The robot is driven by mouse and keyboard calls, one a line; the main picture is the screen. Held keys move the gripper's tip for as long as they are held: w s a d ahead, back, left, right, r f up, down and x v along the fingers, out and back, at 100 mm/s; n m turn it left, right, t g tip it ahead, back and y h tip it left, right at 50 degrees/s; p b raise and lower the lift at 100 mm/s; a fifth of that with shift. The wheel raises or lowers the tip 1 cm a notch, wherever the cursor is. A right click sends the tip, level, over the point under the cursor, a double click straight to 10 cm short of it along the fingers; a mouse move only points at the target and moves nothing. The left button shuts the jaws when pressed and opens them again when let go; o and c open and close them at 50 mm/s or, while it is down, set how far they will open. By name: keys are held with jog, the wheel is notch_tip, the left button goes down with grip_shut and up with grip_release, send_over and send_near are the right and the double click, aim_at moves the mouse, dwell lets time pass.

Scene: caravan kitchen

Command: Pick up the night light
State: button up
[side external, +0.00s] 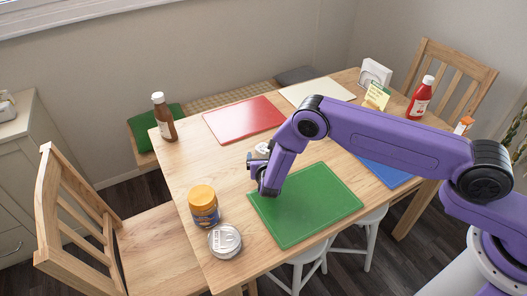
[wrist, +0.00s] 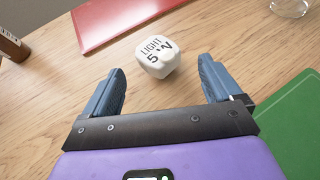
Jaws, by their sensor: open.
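In the side external view, a small white thing that looks like the night light (side external: 262,148) shows just behind my gripper (side external: 261,178), partly hidden by my arm. My gripper is low over the table by the green mat's left corner.
A green mat (side external: 305,205) lies right of my gripper, a red mat (side external: 243,120) behind. An orange-lidded jar (side external: 203,206) and a tin (side external: 225,242) stand at the front left, a brown sauce bottle (side external: 164,120) at the back left. A ketchup bottle (side external: 420,100) is far right.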

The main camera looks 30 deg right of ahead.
aim_at(264, 153)
jog(key=shift+x, duration=2.85)
jog(key=shift+w+r, duration=0.1)
jog(key=shift+r, duration=0.05)
jog(key=c, duration=1)
